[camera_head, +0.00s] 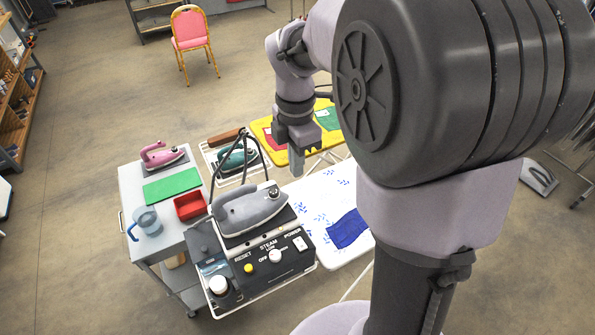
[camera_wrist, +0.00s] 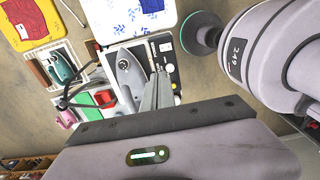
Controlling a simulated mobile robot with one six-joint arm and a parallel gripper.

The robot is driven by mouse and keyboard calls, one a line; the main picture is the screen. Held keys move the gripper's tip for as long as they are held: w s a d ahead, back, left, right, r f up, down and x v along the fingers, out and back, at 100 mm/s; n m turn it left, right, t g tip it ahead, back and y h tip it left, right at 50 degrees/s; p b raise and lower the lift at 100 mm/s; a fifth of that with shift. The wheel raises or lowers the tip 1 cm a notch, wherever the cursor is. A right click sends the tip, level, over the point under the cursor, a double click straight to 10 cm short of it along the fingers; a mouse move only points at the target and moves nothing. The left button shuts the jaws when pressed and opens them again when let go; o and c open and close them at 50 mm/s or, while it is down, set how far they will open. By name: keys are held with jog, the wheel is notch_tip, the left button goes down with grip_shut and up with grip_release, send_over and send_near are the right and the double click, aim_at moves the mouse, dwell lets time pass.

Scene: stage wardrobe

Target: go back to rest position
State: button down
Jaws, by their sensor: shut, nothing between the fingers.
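My gripper (camera_head: 296,163) hangs from my raised arm in the head view, above the gap between the yellow board and the white board. In the wrist view the fingers of my gripper (camera_wrist: 158,90) are together with nothing between them. Below them in that view is the grey iron (camera_wrist: 128,72) on the steam station. In the head view the grey iron (camera_head: 250,210) rests on the black station (camera_head: 225,258), which carries a yellow button, a white knob and a power switch. My large arm joint hides the right part of the scene.
A grey cart (camera_head: 132,185) holds a pink iron (camera_head: 162,155), a green pad (camera_head: 172,186), a red bin (camera_head: 190,205) and a blue jug (camera_head: 145,222). A teal iron (camera_head: 236,160) stands beside it. A pink chair (camera_head: 190,30) is at the back. Open floor lies between.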

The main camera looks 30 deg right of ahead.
jog(key=shift+w+a, duration=0.1)
jog(key=shift+a, duration=0.15)
jog(key=shift+d, duration=0.15)
jog(key=s+a+f+m+t+y+b, duration=0.1)
jog(key=s+a+f+m+t+b, duration=0.2)
jog(key=s+a+f+m+b, duration=0.3)
jog(key=s+a+f+m+t+y+b, duration=0.1)
jog(key=s+a+f+m+t+b, duration=0.2)
jog(key=s+a+f+m+b, duration=0.3)
jog(key=s+f+m+b, duration=0.4)
jog(key=f+m+b, duration=0.2)
jog(key=m+b, duration=0.4)
jog(key=shift+m+b, duration=0.4)
jog(key=shift+b, duration=0.75)
